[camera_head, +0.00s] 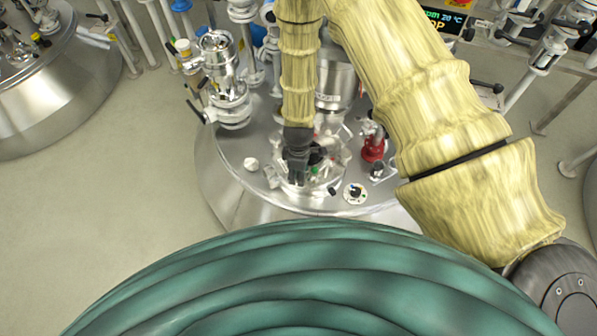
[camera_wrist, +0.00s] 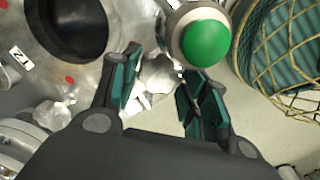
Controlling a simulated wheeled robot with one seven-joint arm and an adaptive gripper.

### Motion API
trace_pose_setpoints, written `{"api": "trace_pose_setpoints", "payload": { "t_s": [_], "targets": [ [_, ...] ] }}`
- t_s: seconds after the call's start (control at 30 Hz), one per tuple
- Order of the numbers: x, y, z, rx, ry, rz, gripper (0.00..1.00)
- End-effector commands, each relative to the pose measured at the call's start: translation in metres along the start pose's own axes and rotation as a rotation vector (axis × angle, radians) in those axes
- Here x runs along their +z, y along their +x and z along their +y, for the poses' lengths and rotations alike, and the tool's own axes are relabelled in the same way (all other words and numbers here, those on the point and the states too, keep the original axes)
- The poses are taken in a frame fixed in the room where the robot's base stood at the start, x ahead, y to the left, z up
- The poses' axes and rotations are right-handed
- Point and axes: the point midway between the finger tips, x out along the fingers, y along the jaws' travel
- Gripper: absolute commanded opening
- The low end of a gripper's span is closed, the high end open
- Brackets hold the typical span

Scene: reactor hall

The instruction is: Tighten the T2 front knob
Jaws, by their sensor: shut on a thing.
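My gripper (camera_head: 297,180) points down over the steel reactor lid, near its front side. In the wrist view, its two teal-padded fingers (camera_wrist: 160,88) straddle a pale silvery knob (camera_wrist: 157,74) and are shut on it. The knob is partly hidden by the fingers, and its exact shape is hard to tell. A white label (camera_wrist: 20,56) reading T2 lies on the lid to the left, beside a round dark opening (camera_wrist: 75,28). A second silvery lobed knob (camera_wrist: 55,112) sits at the lower left of that opening, apart from my gripper.
A green round cap (camera_wrist: 205,43) in a metal collar stands close by the right finger. On the lid, a red fitting (camera_head: 373,143) stands right of my gripper and a valve assembly (camera_head: 222,80) to the left.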

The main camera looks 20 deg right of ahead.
Motion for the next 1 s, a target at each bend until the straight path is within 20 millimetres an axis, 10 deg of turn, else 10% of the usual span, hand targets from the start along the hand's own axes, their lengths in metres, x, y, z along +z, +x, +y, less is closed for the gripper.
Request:
{"api": "trace_pose_setpoints", "payload": {
  "t_s": [0.87, 0.9, 1.0],
  "targets": [
    [0.0004, -0.0005, 0.0016, 0.0, 0.336, 0.0, 0.21],
    [0.0004, -0.0005, 0.0016, 0.0, 0.336, 0.0, 0.47],
    [0.0003, -0.0005, 0.0016, 0.0, 0.336, 0.0, 0.65]
  ]
}}
